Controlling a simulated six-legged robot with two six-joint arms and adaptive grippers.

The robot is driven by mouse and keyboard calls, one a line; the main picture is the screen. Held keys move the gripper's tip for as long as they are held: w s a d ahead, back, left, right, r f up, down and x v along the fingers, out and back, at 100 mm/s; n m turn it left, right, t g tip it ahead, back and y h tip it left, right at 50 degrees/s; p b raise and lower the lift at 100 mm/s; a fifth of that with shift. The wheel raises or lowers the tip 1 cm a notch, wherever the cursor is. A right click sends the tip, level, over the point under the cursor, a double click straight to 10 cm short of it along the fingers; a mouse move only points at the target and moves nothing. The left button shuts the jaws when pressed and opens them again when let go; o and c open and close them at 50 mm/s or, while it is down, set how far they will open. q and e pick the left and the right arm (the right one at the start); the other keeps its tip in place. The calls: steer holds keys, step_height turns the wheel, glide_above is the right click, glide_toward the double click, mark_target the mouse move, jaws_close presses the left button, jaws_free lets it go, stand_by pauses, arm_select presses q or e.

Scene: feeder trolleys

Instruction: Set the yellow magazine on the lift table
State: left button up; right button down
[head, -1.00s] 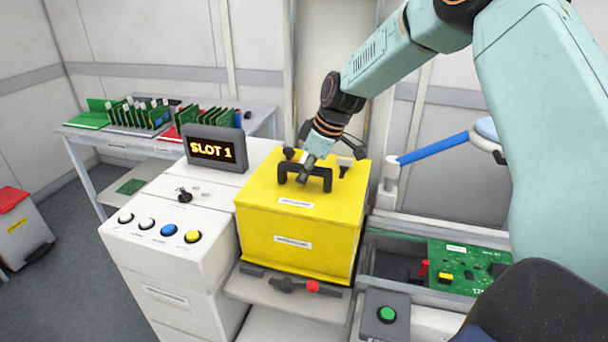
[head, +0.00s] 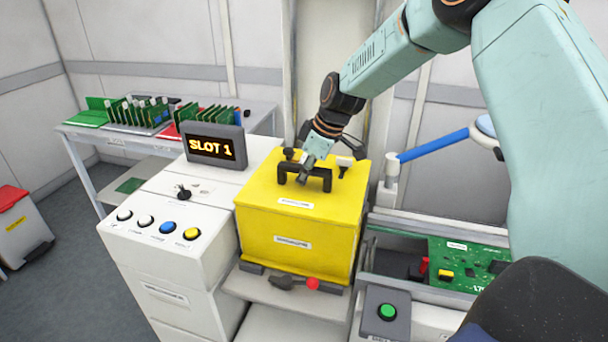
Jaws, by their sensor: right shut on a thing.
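The yellow magazine (head: 295,237) is a box with a black handle (head: 304,176) on its lid. It sits upright at the lift table (head: 262,289), a grey plate showing under its front edge. Whether its underside rests fully on the plate is hidden. A lever with a red knob (head: 312,283) lies at the plate's front. My right gripper (head: 305,172) comes down from above and is shut on the handle. My left gripper is not in view.
A white cabinet with several round buttons (head: 168,228) and a SLOT 1 display (head: 214,148) stands close on the left. A conveyor with a green circuit board (head: 462,268) and a green button box (head: 387,312) is close on the right.

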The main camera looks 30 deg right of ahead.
steer(key=shift+w+r, duration=0.1)
steer(key=shift+w, duration=0.05)
steer(key=c, duration=1.5)
jaws_free()
steer(key=o, duration=0.4)
steer(key=shift+s, duration=0.2)
steer(key=shift+s+a+f, duration=0.1)
steer(key=shift+s+f, duration=0.05)
steer(key=shift+f, duration=0.1)
steer(key=shift+r, duration=0.1)
steer(key=v, duration=1)
steer(key=shift+r, duration=0.3)
steer(key=shift+s+d+r, duration=0.2)
steer(key=shift+d+r, duration=0.1)
steer(key=shift+r, duration=0.4)
steer(key=shift+s, duration=0.1)
